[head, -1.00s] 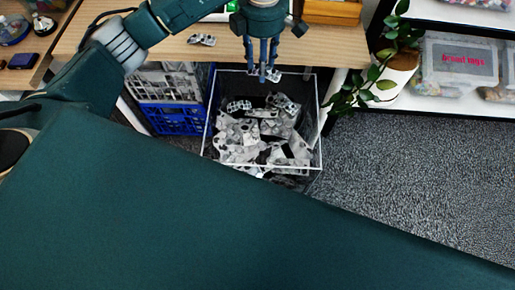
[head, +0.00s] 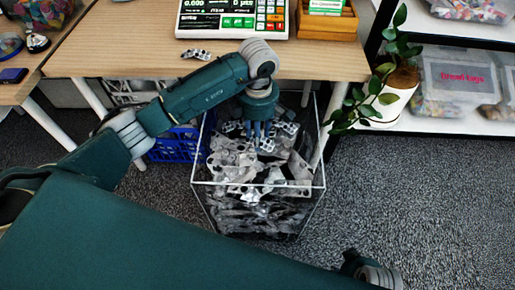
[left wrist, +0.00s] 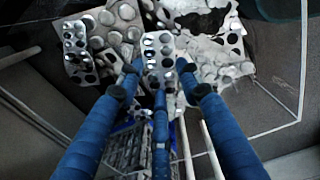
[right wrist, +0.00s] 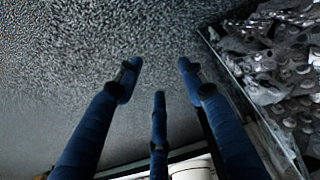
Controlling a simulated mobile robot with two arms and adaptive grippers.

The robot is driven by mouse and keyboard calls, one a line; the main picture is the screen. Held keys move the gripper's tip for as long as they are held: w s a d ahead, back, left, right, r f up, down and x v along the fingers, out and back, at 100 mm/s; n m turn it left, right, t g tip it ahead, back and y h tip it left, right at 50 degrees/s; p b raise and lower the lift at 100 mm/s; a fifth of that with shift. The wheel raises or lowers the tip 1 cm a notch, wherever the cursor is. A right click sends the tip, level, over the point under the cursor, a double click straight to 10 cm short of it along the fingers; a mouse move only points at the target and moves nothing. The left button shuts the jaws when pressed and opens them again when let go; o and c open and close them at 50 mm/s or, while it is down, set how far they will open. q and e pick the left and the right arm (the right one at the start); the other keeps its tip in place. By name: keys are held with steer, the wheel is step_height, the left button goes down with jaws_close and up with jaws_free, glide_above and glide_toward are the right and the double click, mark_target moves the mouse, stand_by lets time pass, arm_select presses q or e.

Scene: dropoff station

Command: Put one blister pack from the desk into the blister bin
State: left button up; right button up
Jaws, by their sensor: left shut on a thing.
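My left gripper (head: 260,134) is low over the blister bin (head: 258,186), a clear open box with pale edges in front of the desk. It is shut on a silver blister pack (left wrist: 160,52), which hangs from the fingertips against similar packs. In the left wrist view its fingers (left wrist: 160,74) close around the pack's near end. Whether the pack touches the heap below is unclear. Another blister pack (head: 196,54) lies on the desk (head: 130,45). My right gripper (right wrist: 158,78) is open and empty, beside the bin, with carpet behind it.
The bin holds a heap of blister packs (right wrist: 285,70). A blue crate (head: 178,147) stands left of it under the desk. A potted plant (head: 392,95) and shelf stand at right. A scale (head: 235,18) and wooden box (head: 328,22) are on the desk. Carpet at right is clear.

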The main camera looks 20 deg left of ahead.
mark_target(257, 153)
arm_select(q)
step_height(257, 153, down, 7)
steer(key=shift+r+b, duration=0.15)
steer(key=shift+b, duration=0.25)
arm_select(e)
steer(key=r, duration=0.3)
steer(key=shift+w+r, duration=0.2)
steer(key=shift+r, duration=0.05)
steer(key=shift+r, duration=0.1)
arm_select(q)
steer(key=o, duration=0.7)
steer(key=shift+c, duration=0.2)
arm_select(e)
steer(key=shift+r, duration=0.25)
arm_select(q)
step_height(257, 153, up, 12)
steer(key=shift+r+p, duration=0.1)
steer(key=shift+p, duration=0.75)
arm_select(e)
step_height(257, 153, down, 7)
steer(key=s, duration=0.1)
steer(key=shift+r, duration=0.2)
